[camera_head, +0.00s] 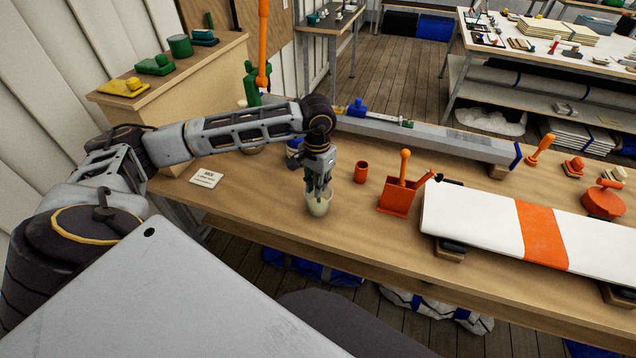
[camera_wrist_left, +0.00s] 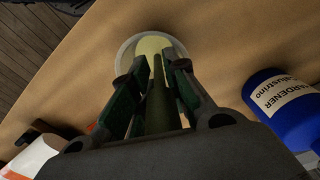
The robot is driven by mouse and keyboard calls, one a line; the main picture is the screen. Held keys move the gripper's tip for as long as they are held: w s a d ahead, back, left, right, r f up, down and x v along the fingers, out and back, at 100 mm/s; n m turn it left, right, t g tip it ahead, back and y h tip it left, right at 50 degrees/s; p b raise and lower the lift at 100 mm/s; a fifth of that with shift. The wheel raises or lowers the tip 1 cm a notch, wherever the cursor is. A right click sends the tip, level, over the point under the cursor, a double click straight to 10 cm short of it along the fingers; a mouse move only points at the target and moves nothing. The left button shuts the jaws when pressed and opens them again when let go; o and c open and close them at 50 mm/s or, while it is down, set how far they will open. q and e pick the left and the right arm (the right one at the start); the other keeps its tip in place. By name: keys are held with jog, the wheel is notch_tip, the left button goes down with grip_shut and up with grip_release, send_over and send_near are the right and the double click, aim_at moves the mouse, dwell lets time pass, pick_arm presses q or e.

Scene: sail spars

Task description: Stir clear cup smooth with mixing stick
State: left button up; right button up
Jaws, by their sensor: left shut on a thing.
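The clear cup (camera_head: 319,206) stands on the workbench near its front edge, with pale yellowish contents. It also shows in the left wrist view (camera_wrist_left: 124,50), with the yellowish mix inside its rim. My left gripper (camera_head: 319,186) points down right over the cup, its fingertips at or just inside the rim. In the left wrist view it is shut on a thin dark stick (camera_wrist_left: 157,100), which I take for the mixing stick. The stick's lower end reaches towards the yellowish contents; its tip is hard to make out. My right gripper is not in view.
A blue hardener container (camera_wrist_left: 285,105) stands close beside the gripper. An orange cup (camera_head: 361,172) and an orange holder (camera_head: 396,200) with tools stand right of the cup. A white board with an orange band (camera_head: 541,235) lies farther right. A label card (camera_head: 206,179) lies left.

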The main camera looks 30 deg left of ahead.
pick_arm(q)
jog(key=shift+r, duration=0.15)
jog(key=shift+r+p, duration=1)
jog(key=shift+r, duration=1.2)
jog(key=shift+r+p, duration=1.25)
jog(key=shift+r, duration=1.9)
